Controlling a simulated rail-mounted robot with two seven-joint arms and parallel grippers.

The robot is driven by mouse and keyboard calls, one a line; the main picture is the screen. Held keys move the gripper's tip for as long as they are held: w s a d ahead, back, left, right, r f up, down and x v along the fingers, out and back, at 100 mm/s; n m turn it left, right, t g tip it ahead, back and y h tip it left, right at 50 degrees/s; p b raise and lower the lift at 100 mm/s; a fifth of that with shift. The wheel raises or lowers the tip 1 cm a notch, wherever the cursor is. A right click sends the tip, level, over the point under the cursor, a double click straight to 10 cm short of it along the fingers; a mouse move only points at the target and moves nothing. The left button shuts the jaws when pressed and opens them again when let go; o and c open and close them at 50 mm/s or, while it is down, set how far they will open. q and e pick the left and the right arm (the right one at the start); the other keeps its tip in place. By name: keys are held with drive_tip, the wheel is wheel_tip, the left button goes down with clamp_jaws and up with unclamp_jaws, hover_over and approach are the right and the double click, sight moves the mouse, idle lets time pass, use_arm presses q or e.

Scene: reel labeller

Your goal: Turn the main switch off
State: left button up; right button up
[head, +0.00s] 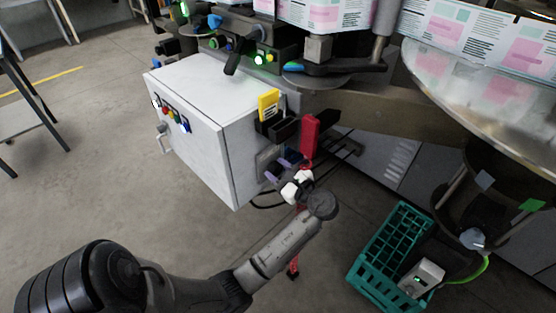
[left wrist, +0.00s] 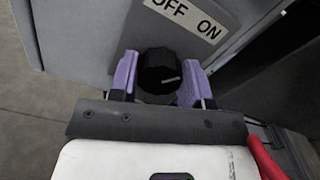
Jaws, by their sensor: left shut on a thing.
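The main switch is a round black knob (left wrist: 157,70) below an OFF ON label (left wrist: 185,15) in the left wrist view. A pale line on the knob points right, toward the ON side. My left gripper (left wrist: 155,82) has one purple finger on each side of the knob and is shut on it. In the head view my left gripper (head: 280,168) reaches the right-hand side of the white cabinet (head: 205,135). There the knob is mostly hidden by the gripper. My right gripper is in neither view.
A yellow item (head: 268,104) in a black holder and a red part (head: 310,132) stick out just above my left gripper. Cables run on the floor behind it. A green crate (head: 357,266) stands at the lower right. Floor left of the cabinet is clear.

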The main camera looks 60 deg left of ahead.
use_arm(q)
drive_tip(key=n+p, duration=0.1)
drive_tip(key=p, duration=0.1)
drive_tip(key=n+p, duration=0.1)
drive_tip(key=p, duration=0.1)
drive_tip(key=shift+r+p, duration=0.3)
drive_tip(key=shift+p, duration=0.05)
drive_tip(key=shift+f+n+p, duration=0.1)
drive_tip(key=shift+n+p, duration=0.55)
drive_tip(key=shift+n, duration=0.25)
drive_tip(key=shift+f+n, duration=0.1)
drive_tip(key=shift+n, duration=0.8)
drive_tip(key=n, duration=0.2)
drive_tip(key=shift+f+n+p, duration=0.1)
drive_tip(key=shift+n+p, duration=0.2)
drive_tip(key=shift+p, duration=0.1)
drive_tip(key=n, duration=0.2)
drive_tip(key=shift+f+n, duration=0.1)
drive_tip(key=shift+n, duration=0.3)
drive_tip(key=n+b, duration=0.1)
drive_tip(key=n, duration=0.2)
drive_tip(key=shift+n, duration=0.4)
drive_tip(key=shift+n+b, duration=0.5)
drive_tip(key=shift+n, duration=0.1)
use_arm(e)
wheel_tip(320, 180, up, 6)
use_arm(q)
drive_tip(key=shift+n, duration=0.3)
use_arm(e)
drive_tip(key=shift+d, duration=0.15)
